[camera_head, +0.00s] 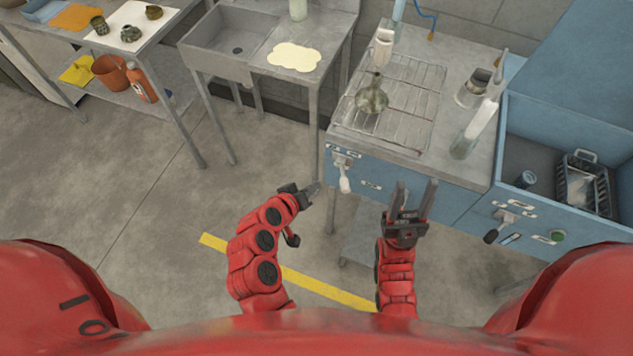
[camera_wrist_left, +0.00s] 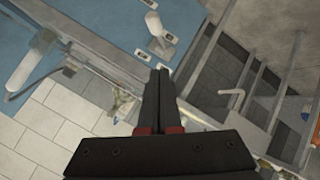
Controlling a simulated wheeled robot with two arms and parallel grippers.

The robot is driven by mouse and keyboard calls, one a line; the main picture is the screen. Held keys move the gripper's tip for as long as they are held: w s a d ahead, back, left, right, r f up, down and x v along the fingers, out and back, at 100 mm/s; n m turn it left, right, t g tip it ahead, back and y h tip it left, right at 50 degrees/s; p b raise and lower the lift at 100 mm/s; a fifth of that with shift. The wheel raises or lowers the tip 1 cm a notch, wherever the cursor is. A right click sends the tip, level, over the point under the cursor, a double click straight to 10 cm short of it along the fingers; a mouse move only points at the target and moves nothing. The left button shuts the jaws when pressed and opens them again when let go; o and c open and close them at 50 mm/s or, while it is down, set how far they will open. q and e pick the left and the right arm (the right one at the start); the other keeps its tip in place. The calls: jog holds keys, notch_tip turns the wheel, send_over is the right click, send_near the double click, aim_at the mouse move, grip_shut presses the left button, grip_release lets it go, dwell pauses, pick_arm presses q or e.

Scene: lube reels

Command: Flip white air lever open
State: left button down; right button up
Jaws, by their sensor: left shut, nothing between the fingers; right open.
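The white air lever (camera_head: 345,184) hangs from a grey valve on the left end of the blue front panel (camera_head: 372,180), its handle pointing down. In the left wrist view a white lever (camera_wrist_left: 155,27) on a blue panel shows ahead of the fingertips, apart from them. My left gripper (camera_head: 314,188) is shut and empty, a little left of the lever; its closed fingers also show in the left wrist view (camera_wrist_left: 159,82). My right gripper (camera_head: 416,186) is open and empty, pointing at the blue panel to the right of the lever.
The bench top carries a wire rack (camera_head: 410,95) with a dark flask (camera_head: 372,97). A dark-handled valve (camera_head: 498,228) and a green button (camera_head: 558,236) sit on the right panel. A sink (camera_head: 235,48) stands back left. The floor at left is clear.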

pick_arm(q)
jog(key=shift+s+a+r, duration=0.1)
jog(key=shift+s+r, duration=0.25)
jog(key=shift+s, duration=0.1)
dwell(0.4)
